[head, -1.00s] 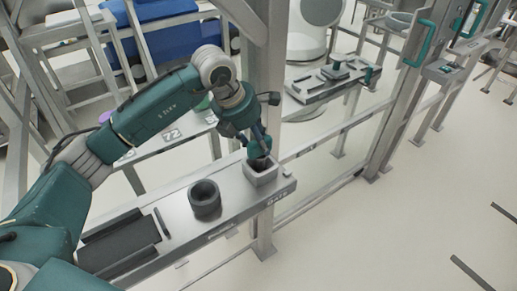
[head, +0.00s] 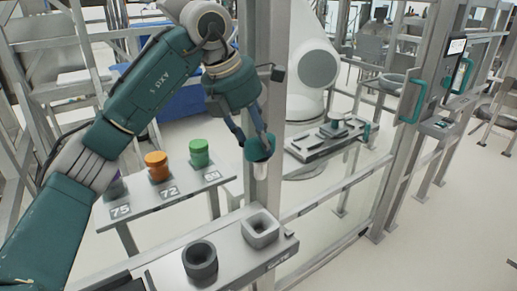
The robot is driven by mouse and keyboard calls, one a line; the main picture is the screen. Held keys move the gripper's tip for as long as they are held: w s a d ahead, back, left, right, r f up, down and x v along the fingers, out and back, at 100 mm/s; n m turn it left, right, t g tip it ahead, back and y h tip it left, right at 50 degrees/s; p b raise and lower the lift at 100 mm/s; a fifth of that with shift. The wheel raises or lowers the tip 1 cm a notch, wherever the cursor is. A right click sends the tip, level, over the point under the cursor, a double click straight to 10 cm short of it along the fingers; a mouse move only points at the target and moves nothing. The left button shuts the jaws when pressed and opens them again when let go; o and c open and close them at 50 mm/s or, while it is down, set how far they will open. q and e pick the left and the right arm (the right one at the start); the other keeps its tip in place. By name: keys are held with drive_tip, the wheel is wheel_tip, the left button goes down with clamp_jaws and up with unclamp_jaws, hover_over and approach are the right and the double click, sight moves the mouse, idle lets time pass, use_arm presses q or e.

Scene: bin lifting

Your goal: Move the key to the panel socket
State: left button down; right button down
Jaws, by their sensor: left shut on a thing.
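My left gripper (head: 257,141) is shut on the key (head: 260,150), which has a teal head and a pale shaft pointing down. It holds the key upright in the air, above and apart from the square grey holder (head: 260,231) on the near metal shelf. The holder is open at the top and looks empty. A small panel (head: 437,125) with a teal part stands on the gate post at the right, well away from the key. I cannot make out a socket opening on it. My right gripper is not in view.
A round dark cup (head: 200,262) stands on the near shelf (head: 228,264). Orange (head: 157,166) and green (head: 199,153) cylinders stand on a numbered shelf behind. A metal post (head: 264,60) rises close behind the gripper.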

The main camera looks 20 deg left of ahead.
use_arm(q)
drive_tip(key=shift+r+p, duration=2.7)
drive_tip(key=shift+r, duration=0.35)
drive_tip(key=shift+f, duration=0.15)
